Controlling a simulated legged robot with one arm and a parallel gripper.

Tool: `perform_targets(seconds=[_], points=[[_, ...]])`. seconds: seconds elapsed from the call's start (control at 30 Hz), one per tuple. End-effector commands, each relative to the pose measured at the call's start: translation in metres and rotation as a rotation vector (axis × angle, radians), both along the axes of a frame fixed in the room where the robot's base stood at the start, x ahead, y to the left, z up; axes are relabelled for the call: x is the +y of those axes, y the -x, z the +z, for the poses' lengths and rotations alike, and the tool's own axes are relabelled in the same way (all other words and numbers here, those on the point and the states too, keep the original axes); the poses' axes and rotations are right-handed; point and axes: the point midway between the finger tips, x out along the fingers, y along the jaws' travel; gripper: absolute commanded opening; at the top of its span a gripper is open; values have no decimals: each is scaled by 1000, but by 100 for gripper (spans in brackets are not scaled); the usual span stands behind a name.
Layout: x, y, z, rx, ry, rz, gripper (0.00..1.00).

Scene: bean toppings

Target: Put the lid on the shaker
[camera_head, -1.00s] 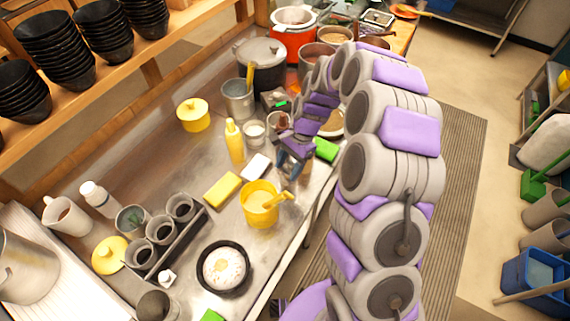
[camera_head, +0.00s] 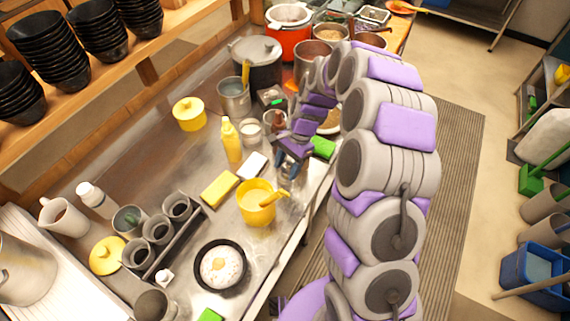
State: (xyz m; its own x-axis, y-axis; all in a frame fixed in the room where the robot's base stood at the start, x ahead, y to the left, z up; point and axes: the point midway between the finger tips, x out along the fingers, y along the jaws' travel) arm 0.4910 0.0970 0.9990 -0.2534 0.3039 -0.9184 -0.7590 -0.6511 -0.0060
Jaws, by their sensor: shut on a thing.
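My gripper (camera_head: 286,169) is at the front right edge of the steel counter, pointing down, at the end of my purple and grey arm. It is shut on a small greyish thing that its own fingers mostly hide; I cannot tell whether this is the lid or the shaker. A clear jar with a brown top or contents (camera_head: 277,119) stands just behind the gripper. A small clear container with white contents (camera_head: 250,131) stands to its left. I cannot tell for sure which of these is the shaker.
Near the gripper are a green block (camera_head: 322,148), a white block (camera_head: 252,165), a yellow sponge (camera_head: 220,188), a yellow squeeze bottle (camera_head: 231,142) and a yellow pot (camera_head: 256,204). A black bowl (camera_head: 220,267) is nearer the front. The counter's left middle is clear.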

Motion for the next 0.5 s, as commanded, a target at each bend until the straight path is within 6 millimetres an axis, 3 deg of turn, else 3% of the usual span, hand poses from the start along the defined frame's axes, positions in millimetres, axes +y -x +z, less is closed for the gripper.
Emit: perform_targets(seconds=[0.5], points=[[-4,0,-1,0,-2,1,43]])
